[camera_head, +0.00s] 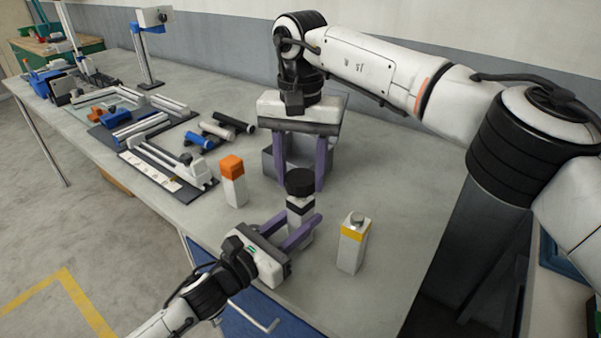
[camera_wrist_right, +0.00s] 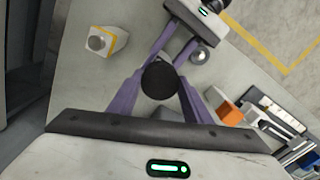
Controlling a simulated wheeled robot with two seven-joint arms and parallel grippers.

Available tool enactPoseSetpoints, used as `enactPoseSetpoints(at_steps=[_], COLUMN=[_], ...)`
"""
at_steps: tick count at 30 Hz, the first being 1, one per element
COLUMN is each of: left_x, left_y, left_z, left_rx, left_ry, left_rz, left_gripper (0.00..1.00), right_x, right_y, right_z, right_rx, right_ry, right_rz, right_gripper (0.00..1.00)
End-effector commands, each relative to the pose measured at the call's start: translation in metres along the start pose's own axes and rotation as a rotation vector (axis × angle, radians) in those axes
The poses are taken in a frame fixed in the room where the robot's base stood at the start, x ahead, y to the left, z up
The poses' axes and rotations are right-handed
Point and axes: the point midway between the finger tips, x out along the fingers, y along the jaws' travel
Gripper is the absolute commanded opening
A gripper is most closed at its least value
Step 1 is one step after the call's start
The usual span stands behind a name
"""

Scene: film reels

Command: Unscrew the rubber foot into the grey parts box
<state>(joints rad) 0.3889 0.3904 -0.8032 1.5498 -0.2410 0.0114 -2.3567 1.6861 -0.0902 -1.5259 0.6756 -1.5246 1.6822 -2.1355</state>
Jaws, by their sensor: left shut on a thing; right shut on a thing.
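The rubber foot (camera_head: 300,179) is a black round piece on top of an upright white-and-black post (camera_head: 299,232). In the right wrist view the foot (camera_wrist_right: 159,80) is a dark disc seen from above. My right gripper (camera_head: 300,186) reaches down from behind and is shut on the foot, one purple finger on each side. My left gripper (camera_head: 301,218) comes in low from the left and is shut on the post below the foot. A grey box (camera_head: 271,164), apparently the parts box, stands behind the foot, partly hidden by my right gripper. I cannot see inside it.
A white block with an orange top (camera_head: 232,168) stands left of the post. A white block with a yellow band and metal top (camera_head: 353,238) stands to the right. Several blue, white and black rollers (camera_head: 215,131) and a framed fixture (camera_head: 150,150) lie further left.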

Motion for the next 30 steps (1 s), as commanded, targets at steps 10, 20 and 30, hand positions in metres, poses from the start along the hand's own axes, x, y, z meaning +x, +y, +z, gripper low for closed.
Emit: enactPoseSetpoints(at_steps=[10,20,30], left_x=[0.0,0.0,0.0], left_y=[0.0,0.0,0.0], left_z=[0.0,0.0,0.0], left_rx=[0.0,0.0,0.0], left_ry=[0.0,0.0,0.0], left_rz=[0.001,0.0,0.0], left_gripper=[0.0,0.38,0.53], right_x=[-0.033,-0.04,-0.04], right_y=[-0.001,0.0,0.0], right_z=[0.0,0.0,0.0], right_rx=[0.001,0.0,0.0], right_ry=[0.004,0.0,0.0], right_rz=[-0.001,0.0,0.0], right_gripper=[0.18,0.18,0.18])
